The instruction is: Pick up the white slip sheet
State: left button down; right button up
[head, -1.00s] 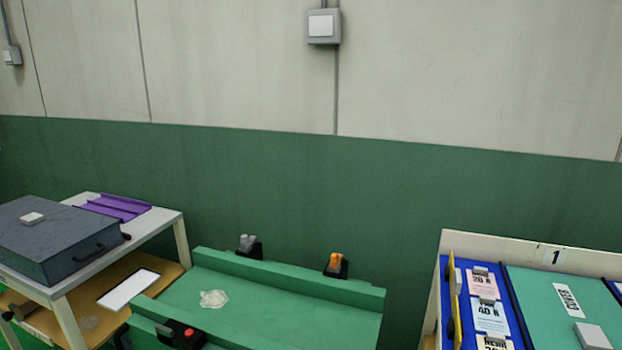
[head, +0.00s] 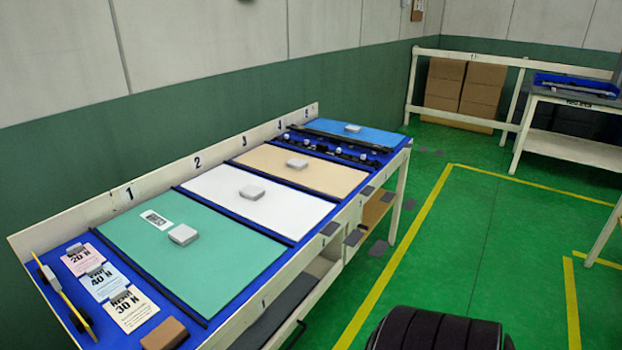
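A flat white sheet (head: 258,201) lies on the long blue-topped bench, in the bay behind the label 2. A small grey block (head: 252,192) rests on it. The sheet lies between a green sheet (head: 190,247) on its near left and a tan sheet (head: 301,172) beyond it. Dark strips separate the bays. Neither of my grippers is in view.
Pink, blue and cream cards (head: 133,309) and a brown block (head: 164,335) lie at the bench's near end. Green floor (head: 450,245) is open to the right; cardboard boxes (head: 464,88) stand behind.

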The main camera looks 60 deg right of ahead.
aim_at(289, 213)
jog(key=z, duration=1.55)
jog(key=l+u, duration=0.15)
jog(key=u, duration=0.3)
jog(key=i+l+u, duration=0.1)
jog(key=u, duration=0.3)
jog(key=l+u, duration=0.2)
jog(key=u, duration=0.25)
jog(key=l+u, duration=0.15)
jog(key=l, duration=0.25)
jog(key=k+l+u, duration=0.15)
jog(key=l, duration=0.25)
jog(key=l+u, duration=0.2)
jog(key=l, duration=0.25)
jog(key=k+l+u, duration=0.15)
jog(key=l, duration=0.2)
jog(key=k+l+u, duration=0.15)
jog(key=l, duration=0.25)
jog(key=k+l+u, duration=0.15)
jog(key=l, duration=0.2)
